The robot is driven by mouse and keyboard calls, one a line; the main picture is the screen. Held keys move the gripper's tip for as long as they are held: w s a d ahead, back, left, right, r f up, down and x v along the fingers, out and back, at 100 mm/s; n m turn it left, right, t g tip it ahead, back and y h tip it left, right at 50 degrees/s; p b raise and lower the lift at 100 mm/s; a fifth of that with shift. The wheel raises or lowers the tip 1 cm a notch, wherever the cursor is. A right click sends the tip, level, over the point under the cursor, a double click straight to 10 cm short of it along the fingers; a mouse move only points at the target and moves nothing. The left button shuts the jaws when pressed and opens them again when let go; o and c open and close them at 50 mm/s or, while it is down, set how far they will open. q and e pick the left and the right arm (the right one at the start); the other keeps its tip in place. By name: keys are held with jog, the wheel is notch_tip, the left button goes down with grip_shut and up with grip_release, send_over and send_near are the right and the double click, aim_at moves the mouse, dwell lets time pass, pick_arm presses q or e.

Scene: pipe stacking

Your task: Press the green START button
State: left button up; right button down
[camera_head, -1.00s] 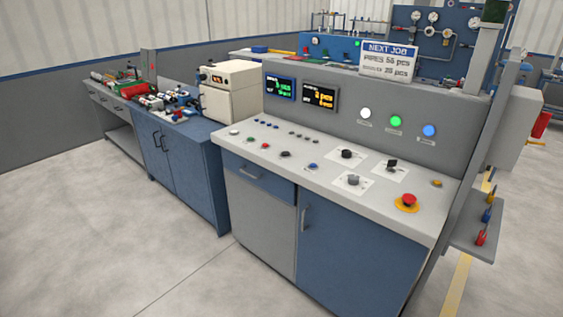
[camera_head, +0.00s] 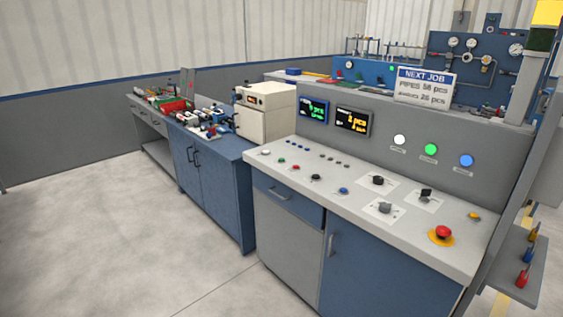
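The control console (camera_head: 290,226) stands right of centre with a sloped light-grey top. A small green button (camera_head: 281,160) sits near its left end, between a white button (camera_head: 265,152) and a red one (camera_head: 296,167). A lit green round lamp or button (camera_head: 431,149) is on the upright back panel, between a white one (camera_head: 400,140) and a blue one (camera_head: 466,160). Their labels are too small to read, so I cannot tell which green one is START. Neither of my grippers is in view.
A red mushroom button (camera_head: 442,232) on a yellow base is at the console's right end. Knobs (camera_head: 378,180) sit left of it. Two displays (camera_head: 353,121) and a NEXT JOB sign (camera_head: 425,84) stand above. A cluttered blue bench (camera_head: 210,190) adjoins left. The floor (camera_head: 110,240) in front is clear.

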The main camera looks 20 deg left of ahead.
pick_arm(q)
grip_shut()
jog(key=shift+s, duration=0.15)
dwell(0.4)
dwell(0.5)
